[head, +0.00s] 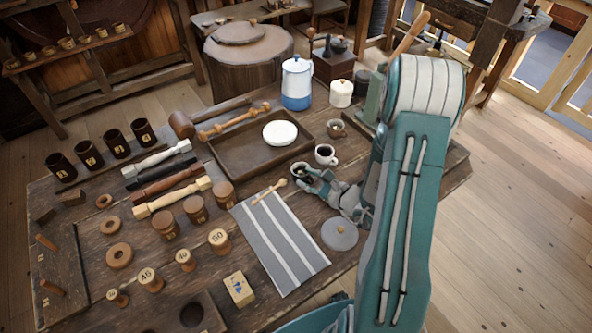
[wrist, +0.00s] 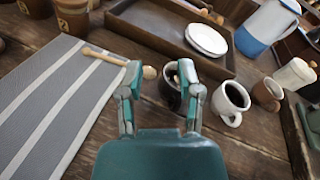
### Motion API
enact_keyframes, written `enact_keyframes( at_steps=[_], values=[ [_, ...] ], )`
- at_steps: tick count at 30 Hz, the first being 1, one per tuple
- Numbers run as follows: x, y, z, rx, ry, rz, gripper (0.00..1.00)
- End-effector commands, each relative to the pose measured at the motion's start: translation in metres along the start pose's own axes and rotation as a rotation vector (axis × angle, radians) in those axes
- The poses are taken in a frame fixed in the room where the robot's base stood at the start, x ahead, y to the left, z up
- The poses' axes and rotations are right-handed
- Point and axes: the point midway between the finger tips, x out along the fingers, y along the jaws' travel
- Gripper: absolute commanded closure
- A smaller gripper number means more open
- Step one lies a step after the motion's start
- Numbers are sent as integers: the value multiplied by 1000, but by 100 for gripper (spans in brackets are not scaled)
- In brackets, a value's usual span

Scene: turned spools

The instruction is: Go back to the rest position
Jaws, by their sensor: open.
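My gripper (head: 314,180) is over the wooden table (head: 330,270), to the right of the grey striped cloth (head: 262,238). In the wrist view my gripper (wrist: 160,72) has its fingers apart, with nothing held between them. A small dark cup (wrist: 168,96) stands just beyond the fingertips, partly hidden by the right finger; I cannot tell whether they touch. Something light brown shows in its mouth. A wooden stick with a rounded end (wrist: 112,58) lies on the cloth near the left finger; it also shows in the head view (head: 268,191).
A white mug of dark liquid (head: 326,154) stands close by. A wooden tray (head: 235,160) with a white dish (head: 280,133) lies behind. A grey round lid (head: 339,233) is nearby. A blue-white pot (head: 296,84) and white jar (head: 341,93) stand at the back. Several spools (head: 195,209) stand left.

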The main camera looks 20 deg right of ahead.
Motion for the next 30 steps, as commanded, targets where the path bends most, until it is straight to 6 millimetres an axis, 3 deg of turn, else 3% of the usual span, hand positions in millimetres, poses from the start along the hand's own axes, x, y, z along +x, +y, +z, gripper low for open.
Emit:
enact_keyframes(
  at_steps=[7, 10, 14, 20, 24, 30],
  values=[
    [-3, 0, 1, -1, -1, 2, 54],
    [0, 3, 10, -21, -16, 32, 54],
    [6, 18, 48, -106, -73, 166, 54],
    [3, 58, 114, -307, -156, 448, 54],
    [-10, 86, 148, -467, -186, 633, 54],
    [-37, 118, 182, -727, -195, 873, 54]
  ],
)
